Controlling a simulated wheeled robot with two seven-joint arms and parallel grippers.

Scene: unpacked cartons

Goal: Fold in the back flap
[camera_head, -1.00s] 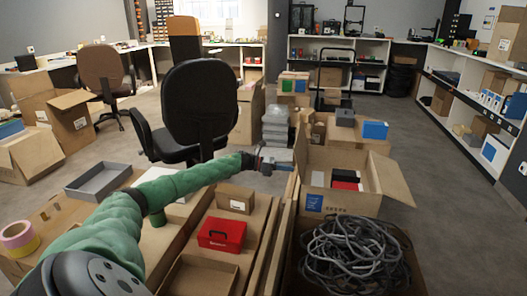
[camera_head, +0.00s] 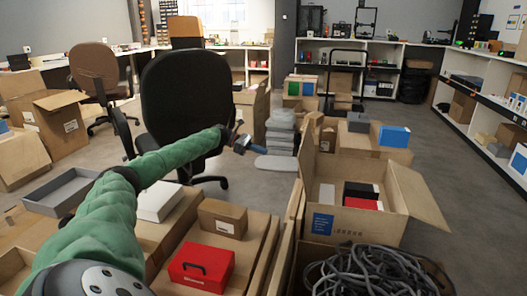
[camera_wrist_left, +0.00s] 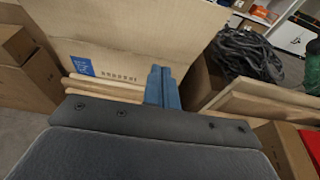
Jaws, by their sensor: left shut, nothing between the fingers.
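The open carton (camera_head: 372,228) stands right of centre in the head view, with a blue label on its near wall. Its left flap (camera_head: 308,160) stands up and its right flap (camera_head: 418,196) leans outward. I cannot clearly tell the back flap apart from the brown cardboard behind the opening. My left gripper (camera_head: 262,150) is left of the carton, apart from it, shut and empty. In the left wrist view its blue fingers (camera_wrist_left: 162,88) are together in front of the carton's labelled side (camera_wrist_left: 130,45). My right gripper is not in view.
Red and dark boxes (camera_head: 362,198) lie inside the carton. A box of tangled grey cables (camera_head: 365,275) is in front of it. A black office chair (camera_head: 190,100) stands behind my left arm. A red case (camera_head: 202,266) and a small carton (camera_head: 223,218) are at lower left.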

